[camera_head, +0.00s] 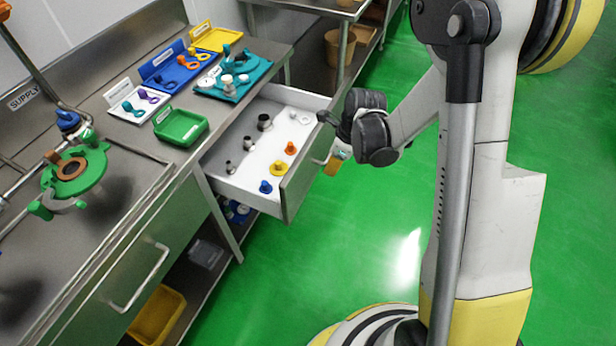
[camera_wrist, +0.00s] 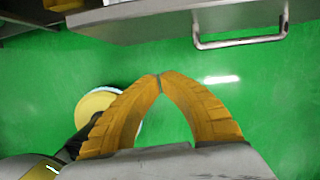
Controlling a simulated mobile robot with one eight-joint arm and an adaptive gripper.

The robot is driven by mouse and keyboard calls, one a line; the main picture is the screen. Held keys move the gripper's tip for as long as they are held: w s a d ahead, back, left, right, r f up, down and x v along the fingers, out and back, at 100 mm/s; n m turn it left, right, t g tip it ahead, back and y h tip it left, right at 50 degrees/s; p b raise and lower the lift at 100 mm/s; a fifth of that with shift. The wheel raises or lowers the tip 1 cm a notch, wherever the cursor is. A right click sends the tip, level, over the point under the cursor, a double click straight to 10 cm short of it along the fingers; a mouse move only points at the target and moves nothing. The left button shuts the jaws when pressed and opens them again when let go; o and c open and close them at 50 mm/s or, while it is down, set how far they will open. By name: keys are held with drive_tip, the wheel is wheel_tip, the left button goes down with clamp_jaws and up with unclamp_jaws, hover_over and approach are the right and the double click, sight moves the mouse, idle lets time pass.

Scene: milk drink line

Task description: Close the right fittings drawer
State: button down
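The right fittings drawer stands open under the counter in the head view, its steel front (camera_head: 298,188) out over the green floor. Its white inside (camera_head: 240,168) holds several small fittings, some dark metal, others orange, yellow and blue. My gripper (camera_head: 336,162) is just outside the drawer front, partly hidden by my wrist. In the wrist view the orange fingers of my gripper (camera_wrist: 158,79) meet at their tips with nothing between them. The drawer's bar handle (camera_wrist: 240,42) is above and right of the tips, apart from them. The drawer front (camera_wrist: 180,22) spans the top there.
A left drawer front with a handle (camera_head: 142,280) appears flush with the counter. On the counter are a green tray (camera_head: 181,127), a blue tray (camera_head: 172,72), a teal tray (camera_head: 235,85) and a green fixture (camera_head: 75,172). A yellow bin (camera_head: 158,315) sits below. Green floor is open beyond the drawer.

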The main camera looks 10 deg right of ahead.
drive_tip(key=w+a+f+b, duration=0.3)
drive_tip(key=a+f+b, duration=0.2)
drive_tip(key=f, duration=0.5)
drive_tip(key=shift+w+a+f+m+b, duration=0.15)
drive_tip(key=shift+w+f+m+b, duration=0.15)
drive_tip(key=shift+b, duration=0.25)
drive_tip(key=shift+w, duration=0.1)
